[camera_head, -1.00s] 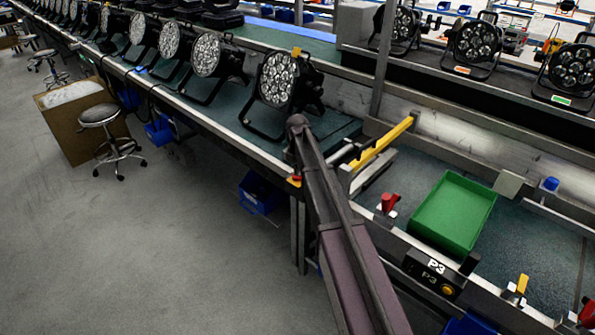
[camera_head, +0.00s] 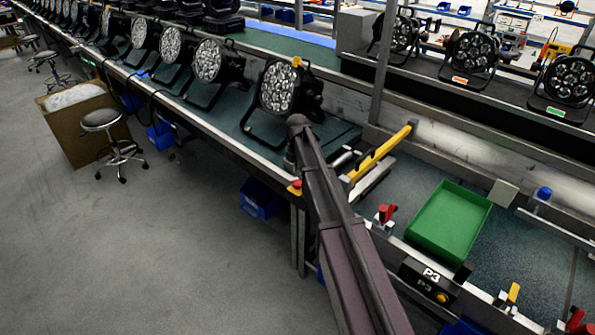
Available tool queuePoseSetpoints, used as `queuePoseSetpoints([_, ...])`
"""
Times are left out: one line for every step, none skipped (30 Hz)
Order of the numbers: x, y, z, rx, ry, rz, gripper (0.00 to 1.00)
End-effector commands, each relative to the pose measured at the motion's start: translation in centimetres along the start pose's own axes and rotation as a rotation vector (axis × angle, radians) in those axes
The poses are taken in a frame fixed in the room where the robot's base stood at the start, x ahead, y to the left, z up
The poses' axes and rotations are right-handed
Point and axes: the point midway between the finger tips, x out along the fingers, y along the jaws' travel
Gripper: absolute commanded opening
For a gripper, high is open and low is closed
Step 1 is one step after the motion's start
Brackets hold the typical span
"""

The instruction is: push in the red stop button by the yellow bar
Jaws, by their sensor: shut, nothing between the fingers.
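The red stop button (camera_head: 295,184) sits on a small yellow base at the front edge of the bench, just left of my arm. The yellow bar (camera_head: 381,152) slants up to the right across the bench, to the right of my arm. My arm rises from the bottom of the view to a dark joint just above the button. A grey part of the arm shows at its left side, above the button. My gripper cannot be made out; the arm hides what is behind it, so I cannot tell whether anything touches the button.
A par can (camera_head: 279,88) stands on the bench behind the arm, with several more in a row to the left. A green bin (camera_head: 450,222) and a red clamp (camera_head: 385,213) are to the right. A blue bin (camera_head: 259,198) hangs below the bench.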

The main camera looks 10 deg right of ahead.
Motion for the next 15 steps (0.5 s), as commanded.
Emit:
queuePoseSetpoints([-0.9,0.0,0.0,0.0,0.0,0.0,0.0])
queuePoseSetpoints([-1.2,0.0,0.0,0.0,0.0,0.0,0.0])
queuePoseSetpoints([-1.5,0.0,0.0,0.0,0.0,0.0,0.0])
queuePoseSetpoints([-1.8,0.0,0.0,0.0,0.0,0.0,0.0])
queuePoseSetpoints([-2.0,0.0,0.0,0.0,0.0,0.0,0.0])
queuePoseSetpoints([-2.4,0.0,0.0,0.0,0.0,0.0,0.0])
queuePoseSetpoints([-2.6,0.0,0.0,0.0,0.0,0.0,0.0])
queuePoseSetpoints([-2.9,0.0,0.1,0.0,0.0,0.0,0.0])
queuePoseSetpoints([-3.2,0.1,0.1,0.0,-0.001,0.0,0.0])
queuePoseSetpoints([-3.5,0.1,0.1,0.0,-0.001,0.0,0.0])
queuePoseSetpoints([-3.7,0.1,0.1,0.0,-0.001,0.0,0.0])
queuePoseSetpoints([-4.1,0.1,0.1,0.0,-0.001,0.0,0.0])
queuePoseSetpoints([-4.3,0.1,0.1,0.0,-0.001,0.0,0.0])
queuePoseSetpoints([-4.6,0.1,0.1,0.0,-0.001,0.001,0.0])
queuePoseSetpoints([-4.9,0.1,0.1,0.0,-0.001,0.001,0.0])
